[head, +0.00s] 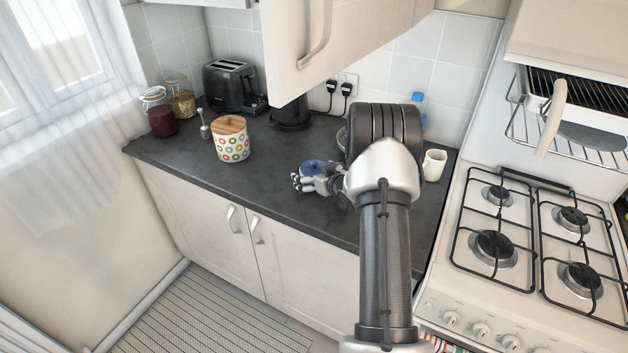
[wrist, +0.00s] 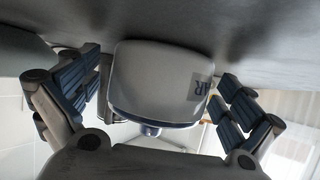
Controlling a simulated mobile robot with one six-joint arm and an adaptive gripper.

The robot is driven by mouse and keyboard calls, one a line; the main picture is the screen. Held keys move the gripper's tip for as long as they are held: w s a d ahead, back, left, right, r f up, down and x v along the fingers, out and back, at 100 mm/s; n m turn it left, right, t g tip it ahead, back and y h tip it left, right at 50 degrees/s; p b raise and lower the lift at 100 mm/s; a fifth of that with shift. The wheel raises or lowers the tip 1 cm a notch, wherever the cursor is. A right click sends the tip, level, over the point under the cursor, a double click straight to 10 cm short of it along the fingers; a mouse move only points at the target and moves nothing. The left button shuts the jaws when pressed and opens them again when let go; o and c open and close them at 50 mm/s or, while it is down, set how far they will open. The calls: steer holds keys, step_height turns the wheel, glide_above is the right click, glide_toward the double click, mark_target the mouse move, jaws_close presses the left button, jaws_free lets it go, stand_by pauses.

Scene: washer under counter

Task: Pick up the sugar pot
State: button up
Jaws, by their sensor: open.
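The sugar pot (wrist: 152,80) is a white pot with blue trim and a dark label ending in "AR". It fills the middle of the wrist view, where it appears upside down. In the head view only its blue lid (head: 313,166) shows clearly on the dark counter; my gripper hides most of its body. My gripper (head: 303,181) is open at the pot, low over the counter. In the wrist view its fingers stand on either side of the pot, with visible gaps between them and its walls.
On the dark counter (head: 275,195), a spotted canister (head: 231,145) with a wooden lid stands left of the pot. Two jars, a toaster (head: 233,86) and a black kettle (head: 291,113) stand behind. A white mug (head: 434,165) is right of my arm, beside the stove (head: 530,240). A cabinet door (head: 330,45) overhangs.

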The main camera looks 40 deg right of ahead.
steer(key=shift+r, duration=0.15)
steer(key=c, duration=1.4)
